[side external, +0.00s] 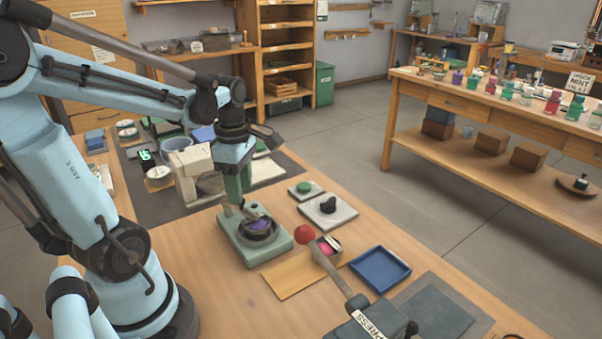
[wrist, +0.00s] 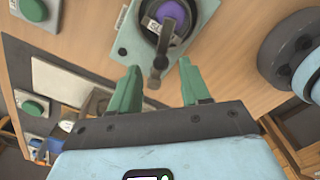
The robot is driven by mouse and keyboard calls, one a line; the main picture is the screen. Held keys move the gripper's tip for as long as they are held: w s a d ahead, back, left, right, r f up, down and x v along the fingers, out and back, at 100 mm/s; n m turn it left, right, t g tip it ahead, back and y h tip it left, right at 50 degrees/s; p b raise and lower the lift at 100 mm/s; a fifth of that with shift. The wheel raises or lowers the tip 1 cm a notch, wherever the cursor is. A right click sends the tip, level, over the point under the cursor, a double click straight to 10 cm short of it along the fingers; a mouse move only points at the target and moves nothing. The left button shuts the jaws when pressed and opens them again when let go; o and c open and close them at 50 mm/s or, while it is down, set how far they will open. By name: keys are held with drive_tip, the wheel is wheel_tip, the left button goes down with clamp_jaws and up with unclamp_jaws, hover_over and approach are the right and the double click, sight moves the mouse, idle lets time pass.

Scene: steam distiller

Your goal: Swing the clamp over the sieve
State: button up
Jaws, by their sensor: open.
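The sieve (side external: 258,229) is a dark round ring with a purple middle, set on a pale green base (side external: 279,244) on the table. In the wrist view, the sieve (wrist: 171,14) carries a partly cut-off label. The clamp (wrist: 160,55) is a narrow grey lever at the sieve's near edge, its upper part overlapping the ring in this view. My gripper (wrist: 160,67) is open, with one green finger on each side of the clamp's lower end. I cannot tell whether either finger touches it. In the side view, my gripper (side external: 237,201) is low beside the sieve and partly hides the clamp.
A press with a red-knobbed lever (side external: 306,234) stands in front, near a blue tray (side external: 380,268). Pale plates with a black knob (side external: 328,205) and a green button (side external: 304,187) lie behind the sieve. A cream machine (side external: 193,165) stands to the left.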

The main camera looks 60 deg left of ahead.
wheel_tip(320, 180, up, 9)
idle(0.5)
drive_tip(key=shift+d, duration=0.1)
drive_tip(key=w+d+f+m+t, duration=0.2)
drive_tip(key=d+m, duration=0.4)
drive_tip(key=m, duration=0.7)
drive_tip(key=w+d+f+m+t, duration=0.2)
drive_tip(key=d+m+t, duration=0.3)
drive_tip(key=m, duration=0.8)
drive_tip(key=shift+w+d+f, duration=0.35)
drive_tip(key=shift+d+f, duration=0.55)
drive_tip(key=shift+d, duration=0.25)
drive_tip(key=shift+c, duration=0.6)
